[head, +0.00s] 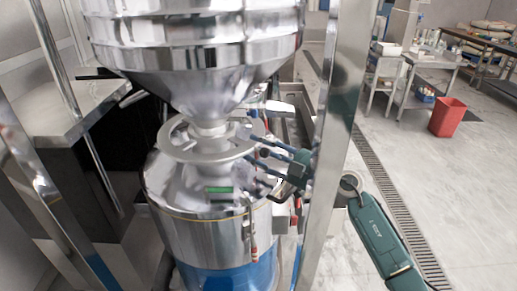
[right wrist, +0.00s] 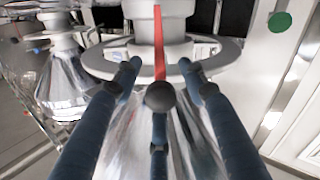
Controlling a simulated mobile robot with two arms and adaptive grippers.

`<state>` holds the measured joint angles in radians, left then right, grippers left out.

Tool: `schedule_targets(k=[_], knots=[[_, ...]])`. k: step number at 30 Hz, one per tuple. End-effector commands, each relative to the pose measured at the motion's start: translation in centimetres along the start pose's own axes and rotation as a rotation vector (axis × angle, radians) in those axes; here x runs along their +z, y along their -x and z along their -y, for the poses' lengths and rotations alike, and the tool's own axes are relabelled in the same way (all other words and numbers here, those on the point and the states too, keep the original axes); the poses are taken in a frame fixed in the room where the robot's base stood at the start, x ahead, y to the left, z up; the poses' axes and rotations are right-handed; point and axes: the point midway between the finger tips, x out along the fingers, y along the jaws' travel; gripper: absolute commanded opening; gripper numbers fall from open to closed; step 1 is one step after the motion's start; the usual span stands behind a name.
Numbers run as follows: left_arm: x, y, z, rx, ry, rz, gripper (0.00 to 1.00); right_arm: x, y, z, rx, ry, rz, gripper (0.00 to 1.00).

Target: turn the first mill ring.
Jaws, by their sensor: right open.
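The mill ring (head: 178,148) is a flat grey ring around the neck beneath the shiny steel hopper (head: 195,60). My right gripper (head: 258,153) reaches in from the right with its dark blue fingers open at the ring's right side. In the right wrist view, the ring (right wrist: 228,58) lies just ahead of the fingers (right wrist: 160,80), with two fingertips at its near rim and one finger lower between them. I cannot tell whether they touch it. A red stripe (right wrist: 159,35) runs down the neck. My left gripper is not in view.
A steel post (head: 338,90) stands close beside my right arm. The mill's steel drum (head: 200,235) has a blue base. A second mill (right wrist: 62,75) shows at left in the right wrist view. A red bin (head: 447,117) and tables stand at the far right, with open floor before them.

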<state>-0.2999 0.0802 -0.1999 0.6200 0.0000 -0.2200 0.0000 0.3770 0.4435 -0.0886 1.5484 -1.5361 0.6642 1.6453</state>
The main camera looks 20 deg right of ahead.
Motion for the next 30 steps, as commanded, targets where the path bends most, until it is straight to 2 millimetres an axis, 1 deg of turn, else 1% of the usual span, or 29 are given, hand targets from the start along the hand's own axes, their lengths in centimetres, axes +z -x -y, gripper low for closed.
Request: schedule_targets(k=[8,9,11,12,14,15,23,26,30], knots=[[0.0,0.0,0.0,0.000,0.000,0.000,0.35,0.0,-0.1,0.0,0.000,0.000,0.000,0.42],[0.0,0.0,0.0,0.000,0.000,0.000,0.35,0.0,-0.1,0.0,0.000,0.000,0.000,0.34],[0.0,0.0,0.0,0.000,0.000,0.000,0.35,0.0,-0.1,0.0,0.000,0.000,0.000,0.22],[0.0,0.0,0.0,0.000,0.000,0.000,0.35,0.0,-0.1,0.0,0.000,0.000,0.000,0.14],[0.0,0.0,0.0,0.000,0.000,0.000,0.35,0.0,-0.1,0.0,0.001,0.000,-0.001,0.02],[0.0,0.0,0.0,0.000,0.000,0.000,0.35,0.0,-0.1,0.0,0.001,0.000,-0.001,0.00],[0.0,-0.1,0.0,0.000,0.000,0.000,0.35,0.0,-0.1,-0.2,0.003,-0.002,-0.003,0.00],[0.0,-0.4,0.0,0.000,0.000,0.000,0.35,0.1,0.0,-0.5,-0.006,-0.002,-0.010,0.00],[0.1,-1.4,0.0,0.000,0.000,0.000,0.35,0.5,0.2,-1.1,-0.040,0.000,-0.027,0.00]])
